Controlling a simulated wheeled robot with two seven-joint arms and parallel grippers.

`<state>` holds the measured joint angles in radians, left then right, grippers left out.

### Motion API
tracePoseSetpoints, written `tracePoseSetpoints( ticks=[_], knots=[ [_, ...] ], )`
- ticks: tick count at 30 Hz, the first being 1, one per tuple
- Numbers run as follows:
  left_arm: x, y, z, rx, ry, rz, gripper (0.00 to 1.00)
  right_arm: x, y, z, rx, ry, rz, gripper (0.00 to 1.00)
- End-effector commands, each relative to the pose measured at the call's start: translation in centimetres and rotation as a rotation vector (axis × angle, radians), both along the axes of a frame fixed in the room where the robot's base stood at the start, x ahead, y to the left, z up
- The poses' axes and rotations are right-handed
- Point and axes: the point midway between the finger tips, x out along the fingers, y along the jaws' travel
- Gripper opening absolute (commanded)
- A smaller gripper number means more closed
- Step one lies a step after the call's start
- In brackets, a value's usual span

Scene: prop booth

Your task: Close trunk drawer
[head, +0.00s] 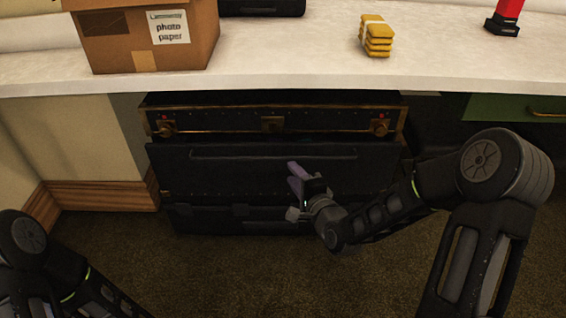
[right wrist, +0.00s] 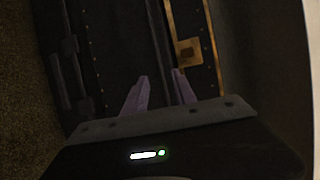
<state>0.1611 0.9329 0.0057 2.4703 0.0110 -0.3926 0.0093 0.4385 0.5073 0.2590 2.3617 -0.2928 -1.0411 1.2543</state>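The black trunk (head: 225,119) with brass trim stands under the counter. Its wide dark drawer front (head: 225,178), with a long bar handle (head: 272,155), seems to stand out below the trimmed upper part; how far is hard to tell. My right gripper (head: 295,179) is in front of the drawer front, right of its middle. In the right wrist view its purple fingers (right wrist: 160,77) are apart with nothing between them, facing the dark trunk front (right wrist: 110,45). Contact with the drawer cannot be told. My left arm shows at lower left; its gripper is out of view.
The white counter (head: 290,62) overhangs the trunk. On it are a cardboard box (head: 105,48), a yellow stack (head: 376,38), a dark case (head: 262,6) and a red-and-black object (head: 505,17). A green drawer front (head: 495,107) is at right. The carpet (head: 220,270) in front is clear.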

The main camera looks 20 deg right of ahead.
Motion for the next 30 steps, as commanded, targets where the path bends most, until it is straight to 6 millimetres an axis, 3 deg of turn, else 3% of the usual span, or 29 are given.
tracePoseSetpoints(
  ticks=[5, 18, 28, 30],
  knots=[
    [0.1, 0.0, -0.5, 0.001, -0.003, 0.0, 0.0, 1.1, 0.2, -0.4, -0.002, 0.0, 0.002, 0.32],
    [0.4, 0.0, -2.4, 0.002, -0.012, 0.003, 0.0, 7.0, 1.1, -1.5, -0.001, 0.002, 0.001, 0.32],
    [0.5, 0.0, -2.4, 0.002, -0.014, 0.003, 0.0, 7.5, 1.2, -1.4, -0.002, 0.002, 0.001, 0.32],
    [0.5, 0.0, -2.4, 0.002, -0.013, 0.002, 0.0, 7.5, 1.2, -1.4, -0.002, 0.002, 0.001, 0.28]
  ],
)
